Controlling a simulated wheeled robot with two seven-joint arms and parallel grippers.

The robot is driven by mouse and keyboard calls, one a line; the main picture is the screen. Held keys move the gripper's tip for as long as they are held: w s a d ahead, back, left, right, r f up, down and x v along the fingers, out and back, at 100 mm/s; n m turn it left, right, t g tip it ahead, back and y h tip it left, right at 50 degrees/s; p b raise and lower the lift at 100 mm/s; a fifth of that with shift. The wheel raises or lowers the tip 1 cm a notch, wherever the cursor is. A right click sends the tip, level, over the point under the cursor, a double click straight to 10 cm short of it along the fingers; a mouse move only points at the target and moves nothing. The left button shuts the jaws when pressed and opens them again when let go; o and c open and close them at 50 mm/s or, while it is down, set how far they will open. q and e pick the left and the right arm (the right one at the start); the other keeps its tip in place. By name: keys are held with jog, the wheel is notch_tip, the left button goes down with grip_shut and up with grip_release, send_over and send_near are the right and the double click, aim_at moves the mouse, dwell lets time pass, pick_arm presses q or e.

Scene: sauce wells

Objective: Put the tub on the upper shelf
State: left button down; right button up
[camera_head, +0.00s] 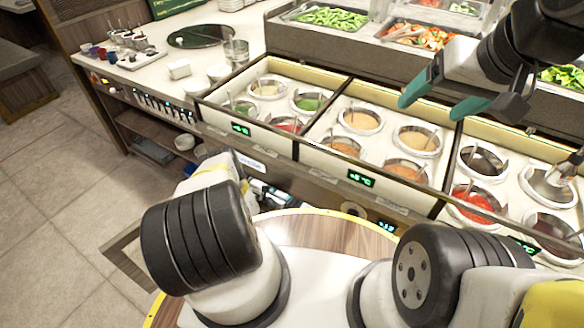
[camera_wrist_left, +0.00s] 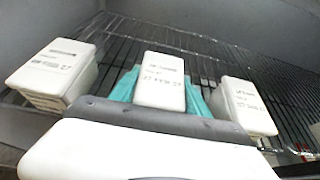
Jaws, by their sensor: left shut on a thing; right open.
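In the left wrist view, a white lidded tub (camera_wrist_left: 160,72) with printed writing sits between the teal fingers of my left gripper (camera_wrist_left: 161,95), which is shut on it. A wire shelf (camera_wrist_left: 215,62) lies behind and around the tub; I cannot tell whether the tub touches it or which level it is. In the head view my left arm reaches down below the counter front, and its gripper and the tub are hidden there. My right gripper (camera_head: 431,107) is open and empty above the sauce wells.
Similar white tubs stand on either side, one at the left (camera_wrist_left: 55,72) and one at the right (camera_wrist_left: 248,105). In the head view, sauce wells (camera_head: 361,119) with ladles fill the counter. An open lower shelf (camera_head: 150,130) shows in the counter's left front.

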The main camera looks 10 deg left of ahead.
pick_arm(q)
jog(key=shift+s+f, duration=0.1)
jog(key=shift+f, duration=0.2)
jog(key=shift+f, duration=0.15)
jog(key=c, duration=0.5)
grip_release()
jog(key=shift+s+a+r, duration=0.2)
jog(key=shift+s+r, duration=0.05)
jog(key=v, duration=1.1)
jog(key=shift+s+r, duration=0.15)
jog(key=shift+s, duration=0.05)
